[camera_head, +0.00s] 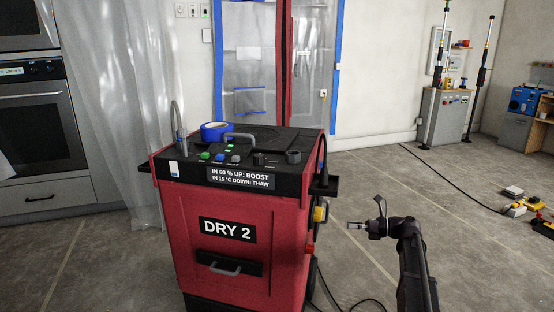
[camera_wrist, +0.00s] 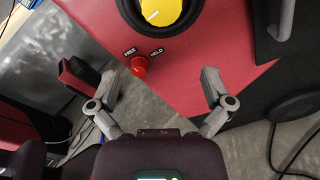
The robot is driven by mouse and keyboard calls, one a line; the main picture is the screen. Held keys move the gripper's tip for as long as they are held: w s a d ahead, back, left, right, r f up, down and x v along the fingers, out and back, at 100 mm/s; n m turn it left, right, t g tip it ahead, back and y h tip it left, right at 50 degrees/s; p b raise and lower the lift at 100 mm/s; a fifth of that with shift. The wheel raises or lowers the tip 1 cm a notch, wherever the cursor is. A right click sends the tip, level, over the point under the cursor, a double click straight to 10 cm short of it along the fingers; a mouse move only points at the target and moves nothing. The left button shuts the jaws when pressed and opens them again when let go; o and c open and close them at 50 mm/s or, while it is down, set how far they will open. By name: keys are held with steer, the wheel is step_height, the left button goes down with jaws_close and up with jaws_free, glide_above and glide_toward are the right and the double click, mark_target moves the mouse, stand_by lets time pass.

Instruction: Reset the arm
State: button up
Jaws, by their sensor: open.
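My gripper (camera_head: 357,225) is at the right of the red machine labelled DRY 2 (camera_head: 235,262) in the head view, with free space between them. In the wrist view my gripper (camera_wrist: 160,84) is open, its two fingers spread, with nothing between them. Beyond the fingers is the machine's red side panel (camera_wrist: 205,58). It carries a yellow knob (camera_wrist: 155,12) with a white pointer line and a small red knob (camera_wrist: 138,66) marked FREE and HELD. My arm bends down to the lower right in the head view.
A blue tape roll (camera_head: 215,131) lies on the machine's black top. Dark cables (camera_head: 350,300) lie on the floor beside the machine. A grey cabinet (camera_head: 443,117) and two poles stand at the back right. Floor right of the machine is mostly clear.

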steer(key=s+a+f+n+g+h+p, duration=0.35)
steer(key=s+a+f+n+h, duration=0.5)
steer(key=s+a+n, duration=0.35)
steer(key=s+d+f+n+g+h+p, duration=0.1)
steer(key=s+d+f+n+h+p, duration=0.15)
steer(key=s+n+h, duration=0.85)
step_height(320, 180, up, 38)
steer(key=s+n+y+p, duration=0.1)
steer(key=n+y+p, duration=0.2)
steer(key=p, duration=3.5)
steer(key=shift+s+a+n, duration=0.2)
steer(key=shift+n, duration=0.3)
